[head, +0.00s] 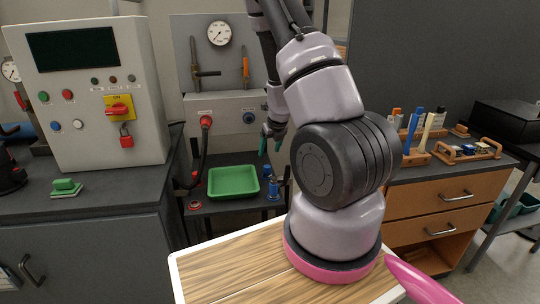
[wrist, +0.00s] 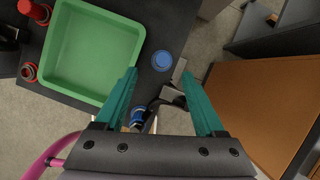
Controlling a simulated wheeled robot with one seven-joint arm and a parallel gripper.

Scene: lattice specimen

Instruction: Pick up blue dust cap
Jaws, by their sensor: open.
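A round blue cap (wrist: 162,60) lies on the dark shelf just right of the green tray in the wrist view. It also shows right of the tray in the head view (head: 267,172). A second blue piece (wrist: 137,115) sits nearer, partly hidden by my left finger; in the head view it looks taller (head: 273,188). I cannot tell for sure which is the dust cap. My gripper (wrist: 166,82) has teal fingers spread apart with nothing between the tips. In the head view my gripper (head: 270,142) hangs above the shelf, over the blue pieces.
The green tray (head: 233,181) is empty. Red fittings (head: 194,205) stand left of it. A hose (head: 205,140) hangs from the panel behind. A wooden drawer cabinet (head: 440,205) stands right of the shelf, and a dark grey cabinet (head: 90,235) stands left.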

